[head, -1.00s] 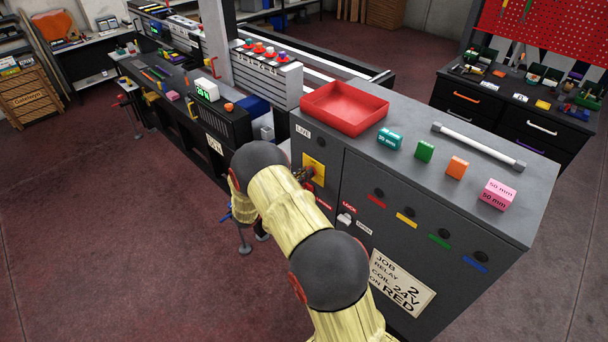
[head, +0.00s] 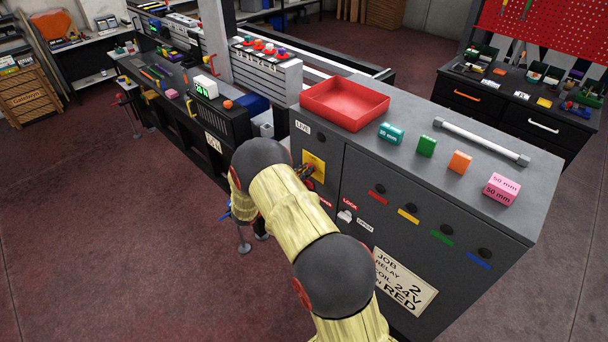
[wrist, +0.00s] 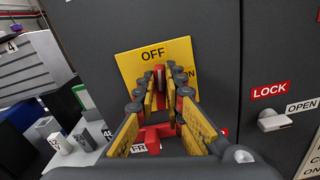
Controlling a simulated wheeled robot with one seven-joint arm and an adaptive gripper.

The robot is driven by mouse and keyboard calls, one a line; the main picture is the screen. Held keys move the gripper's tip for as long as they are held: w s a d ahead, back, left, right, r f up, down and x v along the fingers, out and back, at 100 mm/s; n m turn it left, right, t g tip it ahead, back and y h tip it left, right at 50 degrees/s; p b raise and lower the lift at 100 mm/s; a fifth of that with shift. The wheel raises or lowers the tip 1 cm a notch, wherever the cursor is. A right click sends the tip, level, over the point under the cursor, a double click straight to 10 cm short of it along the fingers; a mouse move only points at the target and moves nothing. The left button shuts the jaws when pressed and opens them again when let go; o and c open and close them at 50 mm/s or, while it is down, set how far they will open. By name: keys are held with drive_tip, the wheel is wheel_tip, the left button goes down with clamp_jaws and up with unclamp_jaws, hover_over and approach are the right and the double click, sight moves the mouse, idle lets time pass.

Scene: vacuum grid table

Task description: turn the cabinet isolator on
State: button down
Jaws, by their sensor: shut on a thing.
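The cabinet isolator is a red handle (wrist: 159,77) on a yellow plate (wrist: 127,64) on the dark grey cabinet front. The plate reads OFF above the handle and ON at its right. The handle stands roughly upright, under the word OFF. My gripper (wrist: 161,88) is shut on the handle, one finger on each side; the fingers hide its lower part. In the head view the yellow plate (head: 316,160) shows beside my gripper (head: 304,171), and my arm hides part of the cabinet front.
Right of the isolator is a white latch (wrist: 285,121) between LOCK and OPEN labels. On the cabinet top are a red tray (head: 345,104), several coloured blocks and a white bar (head: 480,141). A grey machine (head: 222,115) stands left of the cabinet.

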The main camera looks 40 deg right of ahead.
drive_tip(key=m+b, duration=0.5)
drive_tip(key=b, duration=0.2)
drive_tip(key=f+m+b, duration=0.1)
drive_tip(key=m+b, duration=0.4)
drive_tip(key=b, duration=0.1)
drive_tip(key=s+m+b, duration=0.1)
drive_tip(key=m+b, duration=0.4)
drive_tip(key=b, duration=0.2)
drive_tip(key=shift+s+f+b, duration=0.1)
drive_tip(key=shift+f+b, duration=0.2)
drive_tip(key=shift+f, duration=0.05)
drive_tip(key=shift+m, duration=0.3)
drive_tip(key=c, duration=1.9)
unclamp_jaws()
drive_tip(key=shift+r, duration=0.1)
drive_tip(key=a, duration=0.8)
drive_tip(key=s+a, duration=0.1)
drive_tip(key=a, duration=0.3)
